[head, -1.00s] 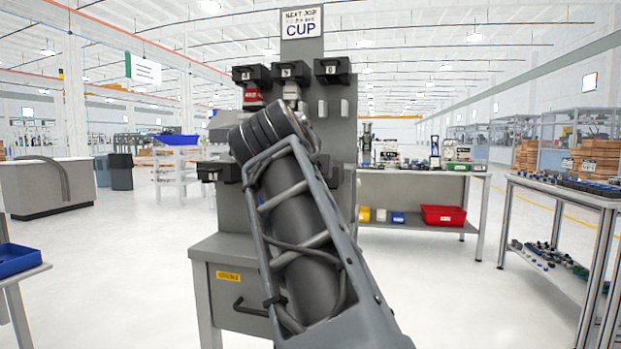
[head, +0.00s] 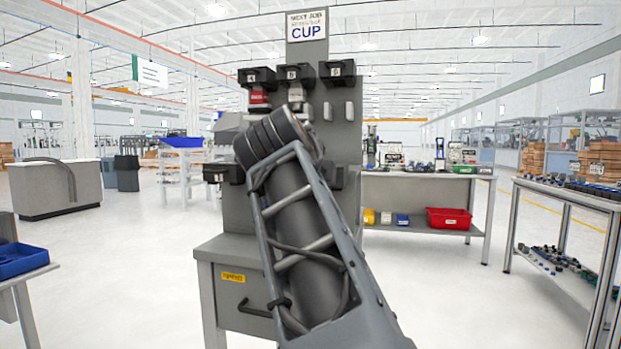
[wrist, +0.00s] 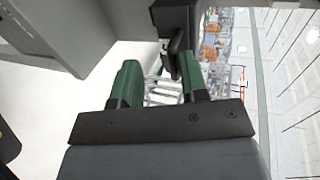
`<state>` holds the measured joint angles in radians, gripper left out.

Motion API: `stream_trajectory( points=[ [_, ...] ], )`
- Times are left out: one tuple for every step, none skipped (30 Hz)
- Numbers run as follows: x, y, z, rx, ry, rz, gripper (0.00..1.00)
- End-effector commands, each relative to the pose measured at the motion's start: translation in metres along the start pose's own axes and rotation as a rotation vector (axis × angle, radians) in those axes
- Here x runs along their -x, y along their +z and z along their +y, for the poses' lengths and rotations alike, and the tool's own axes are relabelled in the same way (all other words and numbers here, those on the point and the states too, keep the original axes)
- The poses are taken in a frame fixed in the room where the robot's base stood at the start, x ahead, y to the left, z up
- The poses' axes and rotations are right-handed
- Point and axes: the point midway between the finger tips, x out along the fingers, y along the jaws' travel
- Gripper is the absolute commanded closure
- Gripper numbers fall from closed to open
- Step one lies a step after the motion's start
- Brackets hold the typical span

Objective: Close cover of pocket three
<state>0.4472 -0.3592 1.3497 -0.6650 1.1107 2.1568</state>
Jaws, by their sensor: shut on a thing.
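The grey board (head: 322,50) stands upright on a grey cabinet in the head view. Its upper row has three dark pocket covers, on the left (head: 257,77), in the middle (head: 296,75) and on the right (head: 338,73). In the lower row, a dark pocket (head: 222,173) shows at the left. The lower right part, where a dark edge (head: 338,178) shows, is mostly hidden behind my arm. No label reading three is legible. My gripper (wrist: 160,70) has green fingers, shut on a dark part (wrist: 176,30) beside the board; whether this is pocket three's cover I cannot tell.
A bench (head: 420,174) with a red bin (head: 449,218) stands right behind the board. A shelf (head: 570,195) is at the far right, a blue tray (head: 20,260) at the left. Floor between is clear.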

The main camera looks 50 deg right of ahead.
Motion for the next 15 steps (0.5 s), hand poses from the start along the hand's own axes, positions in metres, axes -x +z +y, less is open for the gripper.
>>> stream_trajectory(
  points=[
    [0.0, 0.001, 0.003, 0.004, 0.009, 0.001, 0.65],
    [0.002, 0.002, 0.003, 0.004, 0.008, 0.0, 0.65],
    [0.005, 0.002, 0.003, 0.004, 0.007, -0.002, 0.65],
    [0.009, 0.002, 0.003, 0.004, 0.007, -0.003, 0.65],
    [0.013, 0.002, 0.002, 0.004, 0.006, -0.003, 0.65],
    [0.02, 0.002, 0.002, 0.004, 0.005, -0.005, 0.65],
    [0.026, 0.002, 0.002, 0.003, 0.003, -0.006, 0.65],
    [0.032, 0.002, 0.002, 0.003, 0.002, -0.006, 0.65],
    [0.04, 0.003, 0.001, 0.004, 0.001, -0.008, 0.65],
    [0.046, 0.003, 0.001, 0.004, 0.001, -0.01, 0.65],
    [0.052, 0.003, 0.001, 0.004, 0.0, -0.009, 0.65],
    [0.06, 0.002, 0.001, 0.003, 0.0, -0.01, 0.65],
    [0.066, 0.003, 0.0, 0.004, 0.0, -0.011, 0.65],
    [0.071, 0.003, 0.0, 0.004, -0.001, -0.01, 0.65],
    [0.078, 0.003, 0.0, 0.004, -0.001, -0.01, 0.65]
  ],
)
